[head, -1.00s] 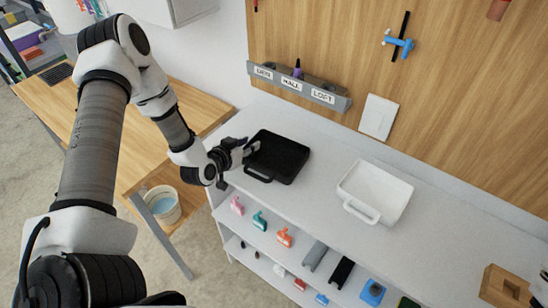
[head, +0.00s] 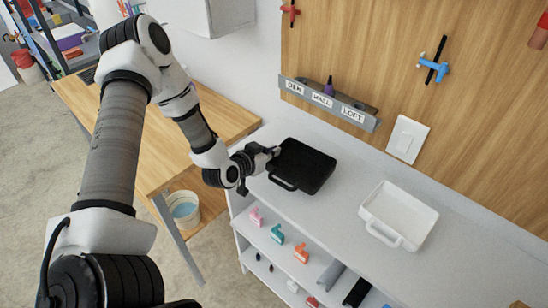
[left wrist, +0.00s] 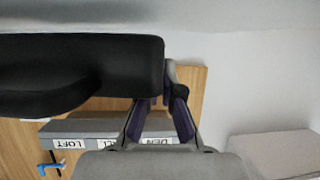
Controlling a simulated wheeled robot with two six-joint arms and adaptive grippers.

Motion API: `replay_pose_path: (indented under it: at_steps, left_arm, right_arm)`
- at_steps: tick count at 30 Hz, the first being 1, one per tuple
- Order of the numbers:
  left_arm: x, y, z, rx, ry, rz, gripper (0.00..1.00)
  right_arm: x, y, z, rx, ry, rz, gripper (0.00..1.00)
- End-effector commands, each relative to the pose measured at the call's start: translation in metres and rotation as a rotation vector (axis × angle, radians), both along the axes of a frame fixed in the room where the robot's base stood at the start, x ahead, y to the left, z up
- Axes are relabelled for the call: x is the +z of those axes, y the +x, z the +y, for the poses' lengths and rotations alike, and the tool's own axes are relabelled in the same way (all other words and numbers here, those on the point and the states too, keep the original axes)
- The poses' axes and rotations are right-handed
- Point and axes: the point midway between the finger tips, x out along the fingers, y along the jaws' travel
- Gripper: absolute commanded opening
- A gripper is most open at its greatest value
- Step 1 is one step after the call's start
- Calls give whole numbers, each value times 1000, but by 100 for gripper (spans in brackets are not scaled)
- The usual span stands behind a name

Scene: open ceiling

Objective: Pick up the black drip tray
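The black drip tray (head: 308,165) is at the left part of the white shelf's top, handle toward the front. My left gripper (head: 272,153) is at its left edge. In the left wrist view, the tray (left wrist: 80,70) fills the upper left. The left gripper's fingers (left wrist: 162,95) close in on its side wall, one outside and one reaching behind the near wall. They look shut on that wall; the hidden fingertip is not visible. I cannot tell whether the tray is clear of the shelf top. My right gripper is not in view.
A white tray (head: 395,212) stands to the right on the shelf top (head: 340,205). A labelled rack (head: 328,103) is on the wooden wall behind. A wooden table (head: 150,125) and a bucket (head: 183,211) are at the left. Small coloured items sit on the lower shelf.

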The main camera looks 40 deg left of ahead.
Motion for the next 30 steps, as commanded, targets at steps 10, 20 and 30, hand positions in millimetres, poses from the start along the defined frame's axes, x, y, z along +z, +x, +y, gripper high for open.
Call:
replay_pose_path:
  at_steps: [10,20,30]
  left_arm:
    - [18,-59,-19,5,-9,0,0]
    - [32,-122,-40,-2,7,7,0]
    - [30,-151,-49,1,1,1,0]
  right_arm:
    - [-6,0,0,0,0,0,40]
    - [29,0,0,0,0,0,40]
    - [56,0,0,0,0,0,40]
